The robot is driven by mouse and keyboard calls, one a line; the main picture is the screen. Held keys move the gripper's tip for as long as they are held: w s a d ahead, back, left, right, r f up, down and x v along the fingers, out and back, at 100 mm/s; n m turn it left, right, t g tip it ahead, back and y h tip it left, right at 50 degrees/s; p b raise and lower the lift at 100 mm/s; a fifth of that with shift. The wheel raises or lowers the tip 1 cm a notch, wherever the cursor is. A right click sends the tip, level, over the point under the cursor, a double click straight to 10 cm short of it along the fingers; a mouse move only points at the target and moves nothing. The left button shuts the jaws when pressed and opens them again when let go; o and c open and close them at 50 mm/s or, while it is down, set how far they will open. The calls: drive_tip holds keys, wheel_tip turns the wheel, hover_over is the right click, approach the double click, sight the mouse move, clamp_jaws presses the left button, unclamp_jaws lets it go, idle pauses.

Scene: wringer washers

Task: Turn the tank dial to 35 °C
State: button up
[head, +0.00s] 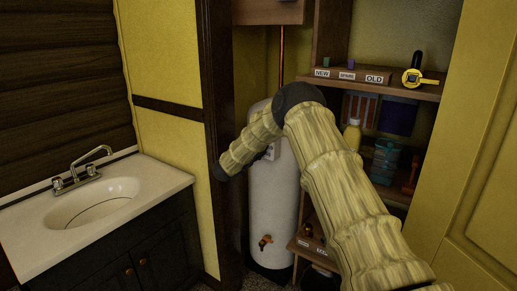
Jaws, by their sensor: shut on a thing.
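The white tank (272,205) stands upright in the closet nook, with a copper pipe (282,55) above it. A small pale panel (271,153) shows on its front, just below my arm. I cannot make out a dial or any marks on it. My arm rises from the lower right, bends at a dark joint and runs down to the left across the tank's upper part. It ends in view at a dark joint by the wooden post. My gripper does not show, so its hold on anything cannot be seen.
An orange-handled tap (265,242) is low on the tank. A dark wooden post (222,100) stands left of it. Shelves at right hold bottles, bins and a yellow object (421,78) beside the NEW and OLD labels. A sink counter (150,180) fills the left.

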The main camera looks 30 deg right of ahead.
drive_tip(key=shift+a+f, duration=0.1)
drive_tip(key=shift+f, duration=0.15)
drive_tip(key=o, duration=1)
drive_tip(key=shift+r, duration=0.1)
drive_tip(key=v, duration=1.2)
